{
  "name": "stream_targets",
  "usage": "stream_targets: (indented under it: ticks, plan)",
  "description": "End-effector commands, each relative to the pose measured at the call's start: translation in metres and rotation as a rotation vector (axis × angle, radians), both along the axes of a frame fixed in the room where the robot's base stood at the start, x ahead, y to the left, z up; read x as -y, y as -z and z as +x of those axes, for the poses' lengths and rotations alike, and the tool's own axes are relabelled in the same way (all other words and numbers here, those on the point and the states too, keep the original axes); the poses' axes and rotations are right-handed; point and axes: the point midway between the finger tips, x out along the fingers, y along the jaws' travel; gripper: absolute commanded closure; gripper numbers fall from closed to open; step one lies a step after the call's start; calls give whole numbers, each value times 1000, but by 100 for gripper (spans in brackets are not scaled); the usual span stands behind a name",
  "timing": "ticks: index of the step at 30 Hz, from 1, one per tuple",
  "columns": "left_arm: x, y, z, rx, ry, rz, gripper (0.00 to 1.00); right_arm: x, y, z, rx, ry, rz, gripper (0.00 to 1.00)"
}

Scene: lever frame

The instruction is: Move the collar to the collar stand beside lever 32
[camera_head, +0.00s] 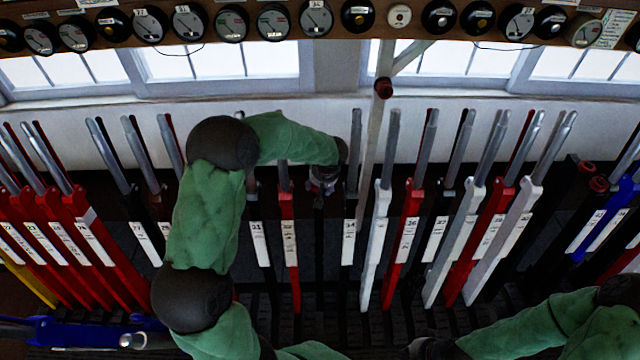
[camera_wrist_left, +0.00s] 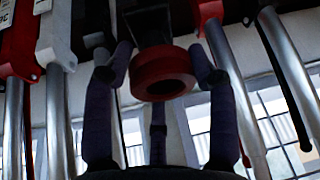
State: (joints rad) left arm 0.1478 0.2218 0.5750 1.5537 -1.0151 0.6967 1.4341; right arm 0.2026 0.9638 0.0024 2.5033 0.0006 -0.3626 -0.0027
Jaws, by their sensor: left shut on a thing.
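The collar is a thick red ring (camera_wrist_left: 163,70) in the left wrist view. It sits between the dark fingers of my left gripper (camera_wrist_left: 160,85), which are shut on it. A dark block or post (camera_wrist_left: 150,22) shows right behind the collar; I cannot tell whether they touch. In the head view my left gripper (camera_head: 323,182) is among the levers, just right of a red lever (camera_head: 289,225), and hides the collar. The small plate numbers are hard to read, so I cannot pick out lever 32 for certain. My right gripper (camera_head: 432,348) is partly cut off at the bottom edge.
A row of red, white, black and blue levers with steel handles stands close on both sides of my left gripper. A pale upright post (camera_head: 372,130) with a dark red joint stands just to the right. Windows and a shelf of round dials (camera_head: 272,22) are behind.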

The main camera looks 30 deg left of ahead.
Motion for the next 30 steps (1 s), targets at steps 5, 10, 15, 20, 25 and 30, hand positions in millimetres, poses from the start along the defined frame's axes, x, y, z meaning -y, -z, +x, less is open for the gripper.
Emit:
stream_targets:
  ticks: [5, 10, 15, 20, 25, 30]
  plan:
    - [0, 4, 0, 1, 0, 1, 72, 0, 6, 0, 0, 0, 0, 100]
    - [0, 7, 0, 1, 0, 0, 72, 0, 10, 0, 0, 0, 0, 100]
    - [0, 11, 0, 1, 0, 1, 72, 0, 14, 0, 0, 0, 0, 100]
    - [0, 14, 0, 1, 0, 0, 72, 0, 18, 0, 0, 0, 0, 100]
    - [0, 16, 0, 1, 0, 1, 31, 0, 21, 0, 0, 0, 0, 100]
    - [0, 15, 0, 1, 0, 1, 15, 0, 20, 0, 0, 0, 0, 100]
